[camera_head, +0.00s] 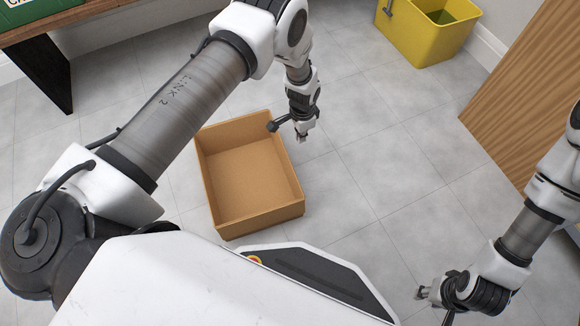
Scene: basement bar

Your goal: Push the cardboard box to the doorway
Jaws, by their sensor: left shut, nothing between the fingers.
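The open, empty cardboard box (264,221) sits on the floor near the middle of the head view, in front of my base. My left gripper (301,137) points down just beyond the right side of the box, near its far right corner. It is shut and empty; I cannot tell whether it touches the box wall. My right gripper (424,293) is low at the right, well apart from the box, and its fingers are too small to read. No doorway can be made out clearly.
A yellow bucket (410,35) stands at the back right by the wall. A wood-grained panel (520,95) rises at the right. A table (45,27) with a dark leg is at the back left. Tiled floor (385,165) is clear right of the box.

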